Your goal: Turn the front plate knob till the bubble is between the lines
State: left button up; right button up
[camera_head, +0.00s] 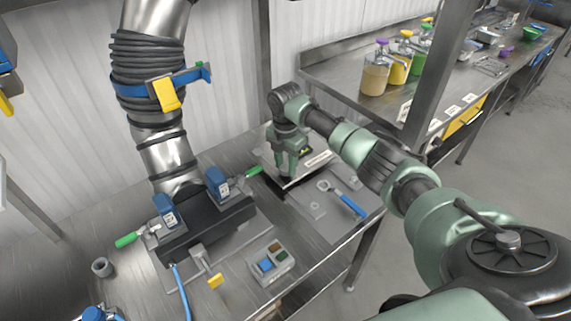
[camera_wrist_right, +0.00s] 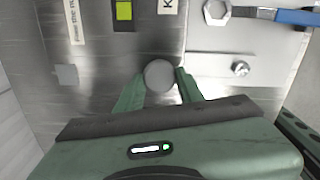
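The front plate knob (camera_wrist_right: 159,75) is a grey round disc on a steel plate in the right wrist view. My right gripper (camera_wrist_right: 161,80) has a green finger on each side of it, and both fingers appear to touch its edge. In the head view my right gripper (camera_head: 286,170) points down at the plate (camera_head: 318,160), and the arm and fingers hide the knob. The yellow-green level vial (camera_wrist_right: 123,11) is at the top of the wrist view; the bubble and lines are too small to read. My left gripper is out of view.
A blue-handled wrench (camera_head: 345,201) lies to the right of the gripper. Left of it are a dark clamp block with blue parts (camera_head: 218,182) and green levers, under a steel duct (camera_head: 165,150). A button box (camera_head: 271,265) stands in front. Bottles (camera_head: 376,72) stand on the back bench.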

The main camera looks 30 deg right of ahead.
grip_shut()
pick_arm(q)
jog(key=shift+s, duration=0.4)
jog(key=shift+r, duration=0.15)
pick_arm(e)
jog(key=shift+r, duration=0.1)
jog(key=m+p, duration=0.3)
jog(key=m, duration=0.1)
jog(key=shift+a+r, duration=0.1)
jog(key=m+p, duration=0.2)
jog(key=m, duration=0.1)
jog(key=shift+w+m, duration=0.1)
jog(key=shift+m, duration=0.3)
pick_arm(q)
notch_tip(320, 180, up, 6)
jog(key=p, duration=0.1)
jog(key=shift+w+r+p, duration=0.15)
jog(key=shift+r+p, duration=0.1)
jog(key=shift+p, duration=0.15)
pick_arm(e)
jog(key=shift+m, duration=1.9)
jog(key=shift+w, duration=0.1)
jog(key=o, duration=1)
grip_release()
